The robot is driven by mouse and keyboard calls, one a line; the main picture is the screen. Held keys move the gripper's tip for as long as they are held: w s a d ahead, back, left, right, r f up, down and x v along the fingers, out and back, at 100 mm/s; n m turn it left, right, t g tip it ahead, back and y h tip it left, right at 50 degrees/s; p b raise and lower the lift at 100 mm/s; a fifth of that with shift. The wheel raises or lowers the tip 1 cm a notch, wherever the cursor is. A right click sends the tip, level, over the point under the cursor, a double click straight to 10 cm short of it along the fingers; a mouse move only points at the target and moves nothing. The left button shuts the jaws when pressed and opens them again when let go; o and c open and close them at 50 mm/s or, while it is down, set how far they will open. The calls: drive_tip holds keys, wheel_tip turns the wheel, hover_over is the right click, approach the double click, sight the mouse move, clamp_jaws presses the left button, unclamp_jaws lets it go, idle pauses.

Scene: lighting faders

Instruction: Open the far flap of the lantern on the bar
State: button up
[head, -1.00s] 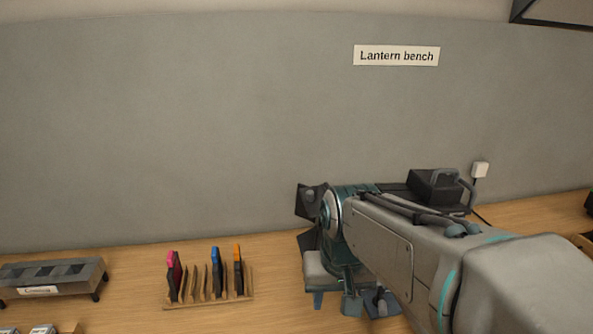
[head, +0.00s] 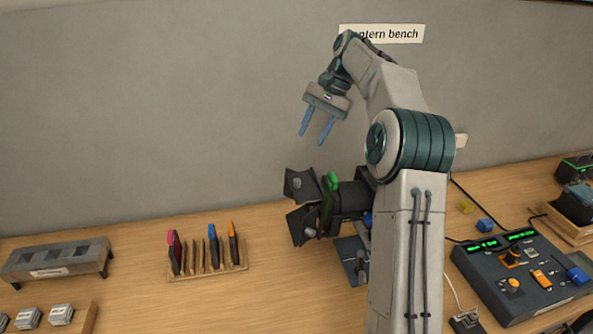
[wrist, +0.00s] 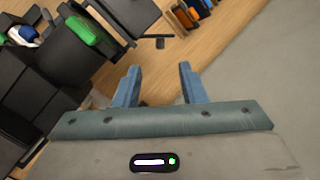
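The black lantern (head: 347,203) is mounted over the bench, with a green part on its front and my arm covering its right side. Two dark flaps stand at its left end: the far flap (head: 297,184) is higher in the head view, and the near flap (head: 301,228) is below it. My gripper (head: 312,137) hangs above the far flap, clear of it. Its blue fingers are apart with nothing between them. In the wrist view the fingers (wrist: 159,72) are also apart, with the lantern's green part (wrist: 82,31) at upper left. The bar is mostly hidden.
A wooden rack (head: 208,271) with coloured-handled slats stands left of the lantern. A grey slotted stand (head: 57,258) is farther left. A fader console (head: 522,274) sits at right. The grey wall (head: 150,110) rises behind the bench. Bare wood lies between rack and lantern.

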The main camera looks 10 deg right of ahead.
drive_tip(key=w+d+x, duration=0.1)
drive_tip(key=x, duration=1.1)
drive_tip(key=shift+f+m+y+p, duration=0.3)
drive_tip(key=shift+f+y+p, duration=0.1)
drive_tip(key=shift+f, duration=0.3)
drive_tip(key=shift+a, duration=0.1)
drive_tip(key=shift+w, duration=0.1)
clamp_jaws()
